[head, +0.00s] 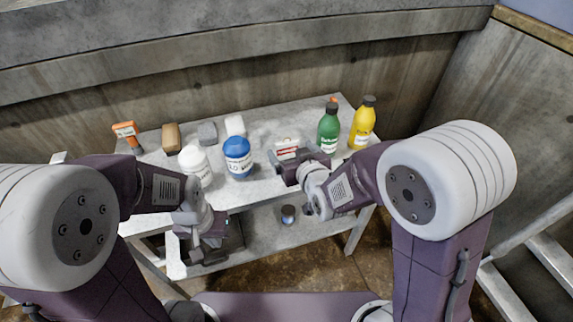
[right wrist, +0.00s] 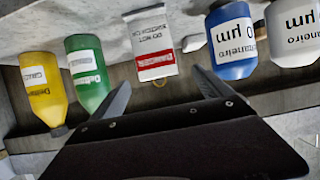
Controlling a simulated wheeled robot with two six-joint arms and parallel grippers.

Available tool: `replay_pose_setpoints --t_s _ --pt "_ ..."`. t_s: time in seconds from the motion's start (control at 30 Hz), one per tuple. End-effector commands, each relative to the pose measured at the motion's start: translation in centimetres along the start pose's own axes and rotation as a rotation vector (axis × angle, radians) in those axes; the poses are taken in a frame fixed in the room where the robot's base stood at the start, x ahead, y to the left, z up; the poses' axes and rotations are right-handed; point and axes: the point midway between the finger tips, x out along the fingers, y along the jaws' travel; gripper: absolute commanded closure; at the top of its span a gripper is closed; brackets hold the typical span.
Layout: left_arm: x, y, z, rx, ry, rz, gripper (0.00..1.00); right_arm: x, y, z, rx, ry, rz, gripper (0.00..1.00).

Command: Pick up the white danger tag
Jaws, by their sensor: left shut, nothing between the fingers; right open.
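The white danger tag (head: 286,143), with a red band, is on the tabletop between the blue bottle and the green bottle. In the right wrist view the tag (right wrist: 151,60) shows its red band and black print, upside down, with a small ring at its lower end. My right gripper (head: 288,164) is open just on the near side of the tag. In the right wrist view its two fingers (right wrist: 160,88) point toward the tag, with nothing between them. My left gripper (head: 206,254) is shut and empty, in front of the table and below its top.
A blue bottle (head: 238,158) and a white bottle (head: 195,165) stand left of the tag. A green bottle (head: 328,130) and a yellow bottle (head: 362,124) stand right of it. A grey block (head: 207,132) and a brown block (head: 171,137) lie further left. A concrete wall (head: 250,80) rises behind.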

Motion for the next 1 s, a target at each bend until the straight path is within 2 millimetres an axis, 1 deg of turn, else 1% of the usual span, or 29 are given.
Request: replay_pose_setpoints --t_s 0.1,0.2,0.37,0.4,0.53,0.63,0.73,0.9,0.93,0.97,1.0 --pt "0.1 0.0 0.0 0.000 0.000 0.000 1.00 1.8 0.1 0.1 0.001 -0.003 0.001 0.11" --pt "0.2 0.0 0.0 0.000 0.000 0.000 1.00 3.1 0.1 0.1 0.001 -0.003 0.001 0.11" --pt "0.2 0.0 0.0 0.000 0.000 0.000 1.00 3.7 0.1 0.0 0.001 -0.003 0.001 0.11" --pt "0.3 0.0 0.0 0.000 0.000 0.000 1.00 4.1 0.2 0.1 0.002 -0.004 0.002 0.11" --pt "0.7 0.0 0.1 0.000 0.000 0.000 1.00 6.6 0.5 0.5 0.002 -0.005 0.002 0.11" --pt "0.7 0.0 0.1 0.000 0.000 0.000 1.00 8.1 0.5 0.4 0.002 -0.003 0.002 0.11" --pt "0.7 0.0 0.1 0.000 0.000 0.000 1.00 8.8 0.4 0.4 0.002 -0.004 0.001 0.11" --pt "0.7 0.0 0.1 0.000 0.000 0.000 1.00 8.8 0.4 0.3 0.001 -0.004 0.001 0.11" --pt "0.7 0.0 0.1 0.000 0.000 0.000 1.00 8.8 0.4 0.3 0.001 -0.004 0.001 0.14" --pt "0.7 0.0 0.1 0.000 0.000 0.000 1.00 8.8 0.4 0.3 0.001 -0.004 0.001 0.22" --pt "0.7 0.0 0.1 0.000 0.000 0.000 1.00 8.8 0.4 0.3 0.001 -0.004 0.001 0.33"
